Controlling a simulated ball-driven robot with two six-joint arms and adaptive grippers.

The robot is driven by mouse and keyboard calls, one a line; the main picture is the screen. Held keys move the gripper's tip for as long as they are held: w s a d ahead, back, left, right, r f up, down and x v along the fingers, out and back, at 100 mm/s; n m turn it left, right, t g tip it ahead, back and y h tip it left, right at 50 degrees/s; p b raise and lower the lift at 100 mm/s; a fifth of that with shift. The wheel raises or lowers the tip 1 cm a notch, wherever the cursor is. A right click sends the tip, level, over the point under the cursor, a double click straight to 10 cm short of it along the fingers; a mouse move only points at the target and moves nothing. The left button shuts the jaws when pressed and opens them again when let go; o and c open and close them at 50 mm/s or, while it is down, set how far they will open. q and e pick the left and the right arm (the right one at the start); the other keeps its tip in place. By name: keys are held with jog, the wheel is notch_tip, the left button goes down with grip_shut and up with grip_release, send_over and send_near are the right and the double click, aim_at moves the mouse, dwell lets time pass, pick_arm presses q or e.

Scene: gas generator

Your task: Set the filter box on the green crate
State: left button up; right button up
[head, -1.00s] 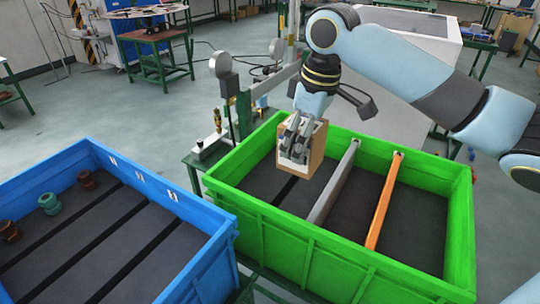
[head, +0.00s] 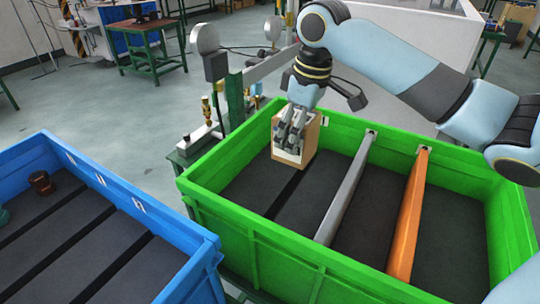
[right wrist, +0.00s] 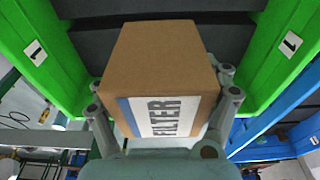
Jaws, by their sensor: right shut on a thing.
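The filter box (right wrist: 165,75) is a brown cardboard box with a white label reading FILTER. My right gripper (head: 292,132) is shut on it, with fingers on both sides of the box in the right wrist view (right wrist: 163,112). In the head view the box (head: 311,140) is over the left compartment of the green crate (head: 300,262). I cannot tell whether its underside touches the crate floor. The green crate also shows in the right wrist view (right wrist: 262,75), with a number 1 label on its wall. My left gripper is not in view.
A grey divider (head: 347,190) and an orange divider (head: 408,215) split the green crate. A blue crate (head: 130,208) with a brown round part (head: 41,183) stands at left. A gauge stand (head: 212,70) rises behind the green crate's left side. The crate's right compartments look empty.

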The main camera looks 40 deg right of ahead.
jog(key=shift+w+d+f, duration=0.6)
jog(key=shift+w+f, duration=0.95)
jog(key=shift+f, duration=0.1)
jog(key=shift+w+d+f, duration=0.6)
jog(key=shift+w+f, duration=0.95)
jog(key=shift+f, duration=0.15)
jog(key=shift+w+d+f, duration=0.6)
jog(key=shift+w+f, duration=0.95)
jog(key=shift+f, duration=0.1)
jog(key=shift+b, duration=0.3)
jog(key=o, duration=1.3)
jog(key=shift+f, duration=0.1)
jog(key=shift+c, duration=0.2)
notch_tip(320, 180, up, 12)
jog(key=s, duration=0.1)
jog(key=shift+s+d, duration=0.2)
jog(key=shift+s, duration=0.2)
